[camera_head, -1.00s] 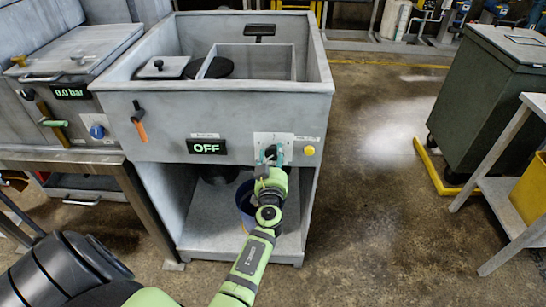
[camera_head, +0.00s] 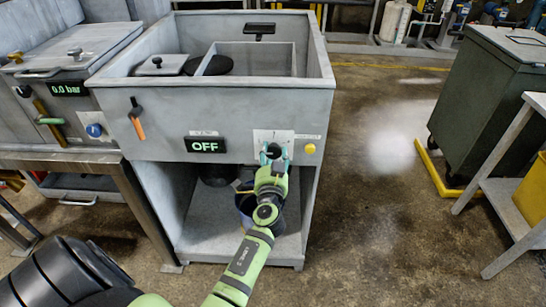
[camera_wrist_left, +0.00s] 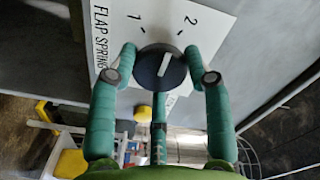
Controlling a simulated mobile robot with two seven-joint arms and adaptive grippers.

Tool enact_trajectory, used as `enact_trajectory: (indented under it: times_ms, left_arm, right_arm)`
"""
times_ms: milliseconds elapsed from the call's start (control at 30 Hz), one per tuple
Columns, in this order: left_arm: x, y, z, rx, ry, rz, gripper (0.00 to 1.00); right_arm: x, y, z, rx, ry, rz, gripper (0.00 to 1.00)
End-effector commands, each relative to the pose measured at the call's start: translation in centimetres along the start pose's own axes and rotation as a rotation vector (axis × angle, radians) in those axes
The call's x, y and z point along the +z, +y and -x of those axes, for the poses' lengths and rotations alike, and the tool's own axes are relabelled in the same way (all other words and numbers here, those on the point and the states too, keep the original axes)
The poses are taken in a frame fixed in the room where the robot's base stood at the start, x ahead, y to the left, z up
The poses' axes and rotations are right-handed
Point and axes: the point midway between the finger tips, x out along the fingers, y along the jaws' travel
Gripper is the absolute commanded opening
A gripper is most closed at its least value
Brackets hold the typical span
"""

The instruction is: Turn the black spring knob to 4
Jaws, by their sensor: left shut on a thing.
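The black spring knob (camera_wrist_left: 161,67) is round with a white pointer line and sits on a white plate (camera_wrist_left: 112,28) printed FLAP SPRING in the left wrist view. The numbers 1 and 2 with tick marks show there, and the pointer line aims roughly between them; other numbers are hidden or out of frame. My left gripper (camera_wrist_left: 160,68) has its green fingers on both sides of the knob and is shut on it. In the head view, the left gripper (camera_head: 274,158) is at the plate on the grey cabinet front, largely covering the knob. My right gripper is not in view.
On the cabinet front are an OFF display (camera_head: 205,145), a yellow button (camera_head: 310,148) right of the plate, and an orange-handled lever (camera_head: 138,122). A blue knob (camera_head: 94,130) is on the neighbouring unit. Open floor lies to the right, before a green bin (camera_head: 490,105).

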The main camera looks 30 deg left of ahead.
Motion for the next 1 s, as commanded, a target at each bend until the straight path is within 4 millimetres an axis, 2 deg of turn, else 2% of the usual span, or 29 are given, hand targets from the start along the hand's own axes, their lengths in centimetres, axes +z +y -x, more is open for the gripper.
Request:
enact_trajectory:
  times_ms: [467,1000]
  left_arm:
    - [-0.4,-0.4,-0.2,-0.008,0.006,-0.456,0.17]
    - [-0.5,-0.6,-0.2,-0.011,0.003,-0.971,0.17]
  right_arm:
    - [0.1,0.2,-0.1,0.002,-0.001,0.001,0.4]
    - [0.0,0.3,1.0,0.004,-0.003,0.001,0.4]
